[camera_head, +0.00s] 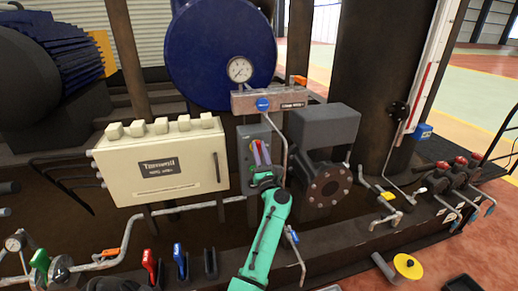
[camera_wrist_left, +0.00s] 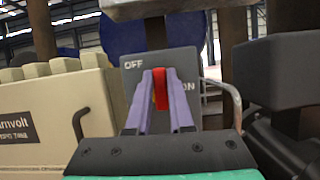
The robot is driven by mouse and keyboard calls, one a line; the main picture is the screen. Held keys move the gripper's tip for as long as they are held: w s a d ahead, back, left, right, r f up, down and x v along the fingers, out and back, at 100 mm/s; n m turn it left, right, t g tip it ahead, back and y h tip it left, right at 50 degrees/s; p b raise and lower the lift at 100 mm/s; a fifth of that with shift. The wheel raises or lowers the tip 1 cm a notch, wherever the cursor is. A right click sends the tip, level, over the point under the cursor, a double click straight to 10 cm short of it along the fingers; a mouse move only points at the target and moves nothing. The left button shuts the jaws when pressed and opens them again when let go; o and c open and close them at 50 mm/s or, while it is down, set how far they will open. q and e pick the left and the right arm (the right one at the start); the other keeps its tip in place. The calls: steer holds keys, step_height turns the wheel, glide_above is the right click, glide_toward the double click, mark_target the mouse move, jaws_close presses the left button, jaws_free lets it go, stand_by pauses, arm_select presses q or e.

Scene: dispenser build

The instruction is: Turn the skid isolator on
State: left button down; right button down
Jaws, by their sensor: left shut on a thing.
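The skid isolator is a grey box (camera_head: 250,132) below the gauge block, right of the cream cabinet. In the left wrist view its grey face plate (camera_wrist_left: 185,62) carries the word OFF at upper left and ON lower right. Its red handle (camera_wrist_left: 160,90) stands roughly upright in that view, between my fingers. My left gripper (camera_head: 260,153), with purple fingers on a green arm, is shut on the red handle; the fingers also show in the left wrist view (camera_wrist_left: 160,100). The fingers hide part of the handle and plate. My right gripper is in neither view.
The cream cabinet (camera_head: 160,165) stands close left of the isolator. A dark pump body with a flange (camera_head: 328,188) is close on the right. A metal block (camera_head: 268,100) and a round gauge (camera_head: 240,69) sit above. Coloured valve levers line the front.

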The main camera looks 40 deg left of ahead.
arm_select(q)
steer(key=shift+r+m+t+h+p, duration=0.15)
steer(key=shift+m+t+h+p, duration=0.15)
steer(key=shift+m+p, duration=0.35)
steer(key=m+h+p, duration=0.2)
steer(key=m+p, duration=0.4)
steer(key=m+h+p, duration=0.3)
steer(key=m+p, duration=0.4)
steer(key=f+m+t+h+p, duration=0.1)
steer(key=m+h+p, duration=0.1)
steer(key=m+p, duration=0.4)
steer(key=shift+w+d+m+h, duration=0.15)
steer(key=shift+w+m+h, duration=0.2)
steer(key=shift+m, duration=0.3)
steer(key=shift+s, duration=0.1)
steer(key=c, duration=0.8)
jaws_free()
